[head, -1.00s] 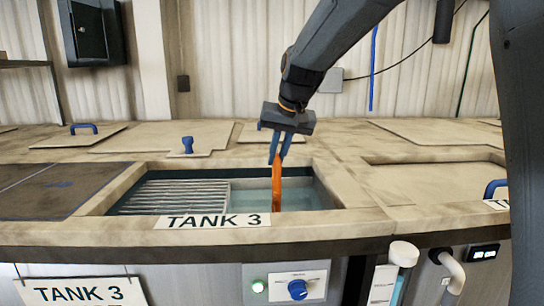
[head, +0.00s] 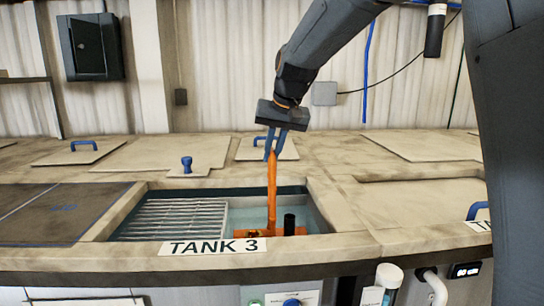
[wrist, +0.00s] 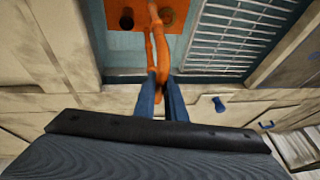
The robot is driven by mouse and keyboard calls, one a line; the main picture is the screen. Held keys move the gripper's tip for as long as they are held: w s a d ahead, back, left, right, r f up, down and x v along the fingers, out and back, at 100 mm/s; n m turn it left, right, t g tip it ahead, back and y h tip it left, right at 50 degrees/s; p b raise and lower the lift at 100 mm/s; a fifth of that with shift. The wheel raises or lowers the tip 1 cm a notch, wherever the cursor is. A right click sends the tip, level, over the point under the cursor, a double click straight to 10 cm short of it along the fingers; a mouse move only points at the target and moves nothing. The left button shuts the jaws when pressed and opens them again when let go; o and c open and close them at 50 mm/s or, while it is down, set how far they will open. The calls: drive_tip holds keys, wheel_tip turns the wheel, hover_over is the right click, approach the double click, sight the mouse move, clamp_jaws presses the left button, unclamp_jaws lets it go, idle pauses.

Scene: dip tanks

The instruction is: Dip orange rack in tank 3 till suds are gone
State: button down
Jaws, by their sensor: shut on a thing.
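My gripper (head: 274,145) is above tank 3, its blue fingers shut on the top of the orange rack's handle. The orange rack (head: 266,231) hangs upright inside the right part of tank 3 (head: 370,247), over or in the pale blue-green liquid. A dark cylinder (head: 290,222) stands on the rack. The wrist view shows the orange rack plate (wrist: 178,15) with dark round things in it and the handle running to my fingers (wrist: 160,95). I see no clear suds on it. The rack's lower part is hidden by the tank's front rim.
A slatted metal grate (head: 180,218) fills the left part of the tank opening. Lids with blue handles (head: 84,146) lie on the counter behind. A blue knob (head: 291,302) and a white-capped tube (head: 388,275) are on the front panel.

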wheel_tip(320, 180, up, 14)
drive_tip(key=p, duration=1)
idle(0.5)
